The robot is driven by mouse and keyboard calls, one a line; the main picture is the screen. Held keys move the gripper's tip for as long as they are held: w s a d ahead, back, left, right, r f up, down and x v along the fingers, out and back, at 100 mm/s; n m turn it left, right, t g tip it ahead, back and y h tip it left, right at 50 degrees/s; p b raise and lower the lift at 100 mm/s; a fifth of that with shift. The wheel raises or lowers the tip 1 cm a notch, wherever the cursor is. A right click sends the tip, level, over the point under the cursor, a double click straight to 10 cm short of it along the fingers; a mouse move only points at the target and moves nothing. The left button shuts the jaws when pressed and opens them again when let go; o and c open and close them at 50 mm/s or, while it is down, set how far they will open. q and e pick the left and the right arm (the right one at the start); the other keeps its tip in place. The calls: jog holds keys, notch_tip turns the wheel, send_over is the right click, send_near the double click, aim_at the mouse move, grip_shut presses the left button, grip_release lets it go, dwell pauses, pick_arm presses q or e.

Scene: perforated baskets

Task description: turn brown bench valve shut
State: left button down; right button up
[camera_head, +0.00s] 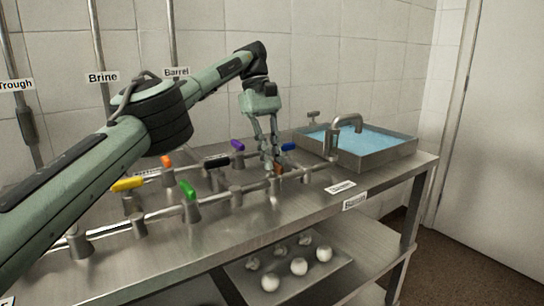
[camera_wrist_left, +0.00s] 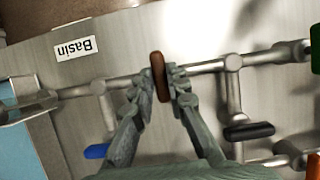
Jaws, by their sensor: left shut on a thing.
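The brown valve handle (camera_wrist_left: 158,77) sits on a metal pipe on the bench and lies crosswise to that pipe in the left wrist view. In the head view only a small brown patch of the handle (camera_head: 279,169) shows beside the fingers. My left gripper (camera_wrist_left: 161,82) is shut on the handle, with one finger on each side of it. The gripper (camera_head: 272,163) reaches down to the pipe from above in the head view, and its fingers hide most of the handle. My right gripper is not in view.
Other valves stand close by: blue (camera_head: 288,146), purple (camera_head: 238,145), black (camera_head: 217,160), green (camera_head: 188,190), yellow (camera_head: 127,184) and orange (camera_head: 166,161). A water-filled basin (camera_head: 396,153) with a tap (camera_head: 345,122) is at right. A "Basin" label (camera_wrist_left: 76,48) lies near the pipe.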

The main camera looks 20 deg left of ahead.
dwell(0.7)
pick_arm(q)
jog(key=c, duration=1.5)
grip_release()
